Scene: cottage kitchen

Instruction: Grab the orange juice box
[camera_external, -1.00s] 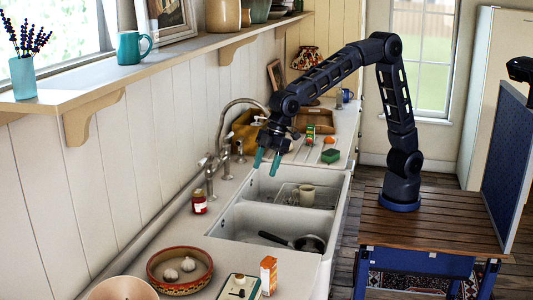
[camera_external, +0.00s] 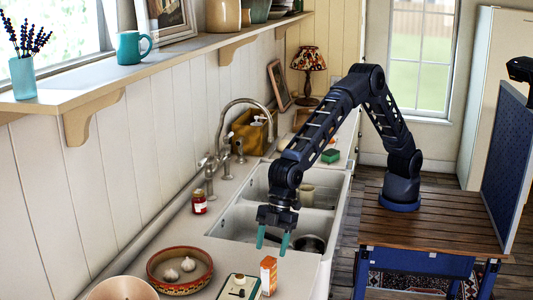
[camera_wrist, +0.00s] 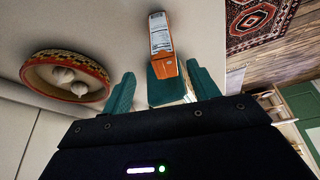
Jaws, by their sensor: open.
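The orange juice box (camera_external: 268,275) is a small upright orange and white carton on the counter near the sink's front edge. My gripper (camera_external: 273,245) is above and just behind it, fingers pointing down, open and empty. In the wrist view the juice box (camera_wrist: 162,36) lies ahead of the gap between the two teal fingertips of my gripper (camera_wrist: 160,84), apart from them.
A patterned bowl (camera_external: 180,271) with garlic stands left of the box. A white and green item (camera_external: 240,287) lies close to the box's left. A double sink (camera_external: 240,222) with a pan is behind, and a red jar (camera_external: 199,203) stands by the tap.

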